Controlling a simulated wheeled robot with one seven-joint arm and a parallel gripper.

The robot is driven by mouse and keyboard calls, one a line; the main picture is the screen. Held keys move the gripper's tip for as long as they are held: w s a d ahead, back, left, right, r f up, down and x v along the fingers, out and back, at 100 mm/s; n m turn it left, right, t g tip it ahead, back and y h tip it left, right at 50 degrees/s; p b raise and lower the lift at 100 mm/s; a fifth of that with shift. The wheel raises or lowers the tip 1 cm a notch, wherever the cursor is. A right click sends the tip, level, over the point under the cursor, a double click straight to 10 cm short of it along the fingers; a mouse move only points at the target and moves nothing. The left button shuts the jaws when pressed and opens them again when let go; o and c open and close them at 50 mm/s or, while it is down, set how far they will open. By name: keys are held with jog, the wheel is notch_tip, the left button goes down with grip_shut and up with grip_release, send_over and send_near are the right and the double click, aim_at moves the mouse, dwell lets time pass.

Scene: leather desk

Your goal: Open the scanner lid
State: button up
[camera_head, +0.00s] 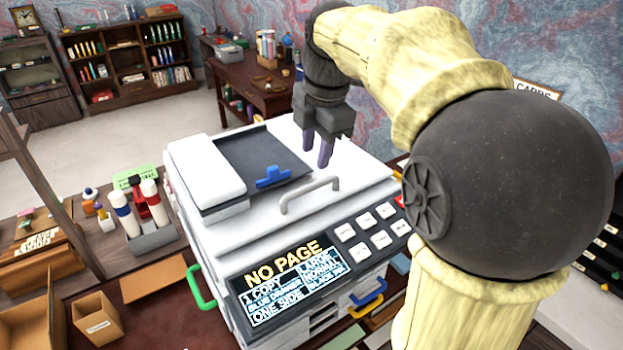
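The scanner (285,262) is a white copier-like machine on the desk. Its lid (345,182) looks shut and carries a grey bar handle (310,194) along its front edge. A document feeder with a dark tray (262,155) and a blue slider (272,178) sits on top of the lid at the left. My gripper (316,152) points down above the lid, behind the handle and right of the dark tray.
The front panel (290,280) reads "NO PAGE" beside several white buttons. A green handle (201,287) sticks out at the machine's left side. A bottle holder (150,238) and cardboard boxes (97,318) stand to the left. My arm covers the right side of the view.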

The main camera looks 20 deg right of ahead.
aim_at(309, 186)
jog(key=f, duration=0.2)
jog(key=w+f, duration=0.1)
jog(key=f, duration=0.5)
jog(key=shift+w+a+p, duration=0.25)
jog(key=shift+a+p, duration=0.15)
jog(key=shift+w+f, duration=0.15)
jog(key=shift+f, duration=0.2)
grip_shut()
